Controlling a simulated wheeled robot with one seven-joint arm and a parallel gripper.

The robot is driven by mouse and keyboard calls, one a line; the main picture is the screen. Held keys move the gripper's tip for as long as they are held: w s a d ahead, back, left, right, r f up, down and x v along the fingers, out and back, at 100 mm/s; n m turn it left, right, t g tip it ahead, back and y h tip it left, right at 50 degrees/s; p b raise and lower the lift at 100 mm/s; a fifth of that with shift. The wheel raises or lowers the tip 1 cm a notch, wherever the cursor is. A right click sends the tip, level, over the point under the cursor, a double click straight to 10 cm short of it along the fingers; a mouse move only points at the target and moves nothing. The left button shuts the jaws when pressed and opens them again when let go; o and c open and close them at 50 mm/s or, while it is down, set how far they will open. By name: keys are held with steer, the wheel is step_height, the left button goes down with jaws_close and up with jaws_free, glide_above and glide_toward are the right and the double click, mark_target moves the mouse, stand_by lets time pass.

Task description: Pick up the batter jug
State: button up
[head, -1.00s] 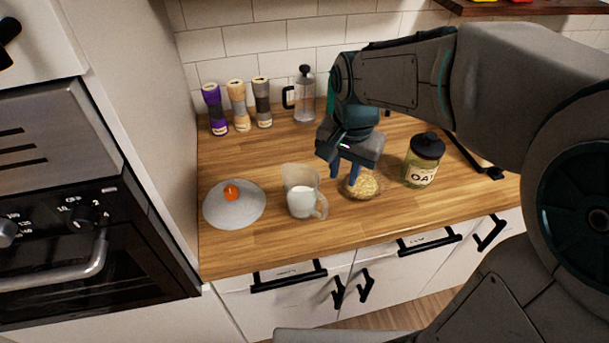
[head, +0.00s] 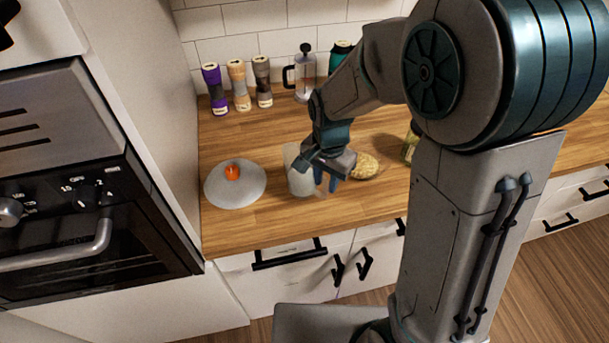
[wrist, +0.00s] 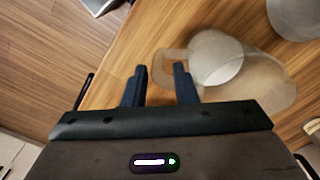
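The batter jug (head: 299,182) is a clear jug with pale batter in it, standing on the wooden counter. My gripper (head: 327,184) is at the jug's right side, by its handle, and hides part of the jug in the head view. In the wrist view the jug (wrist: 262,84) is ahead and to the right, with its handle (wrist: 163,56) pointing left. My gripper (wrist: 160,70) is open there, fingers apart, with the handle's end just ahead of and between the fingertips. I cannot tell whether a finger touches it.
A pale lid (head: 222,197) with an orange knob lies left of the jug. A dish of oats (head: 367,166) is close on the right, and the oat jar (head: 408,148) is partly hidden by my arm. Several grinders (head: 238,88) and a French press (head: 304,78) stand at the back.

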mark_target(325, 200)
steer(key=shift+s+f+p, duration=0.1)
steer(key=shift+f+p, duration=0.25)
steer(key=shift+f, duration=1.75)
jaws_close()
steer(key=shift+r, duration=0.1)
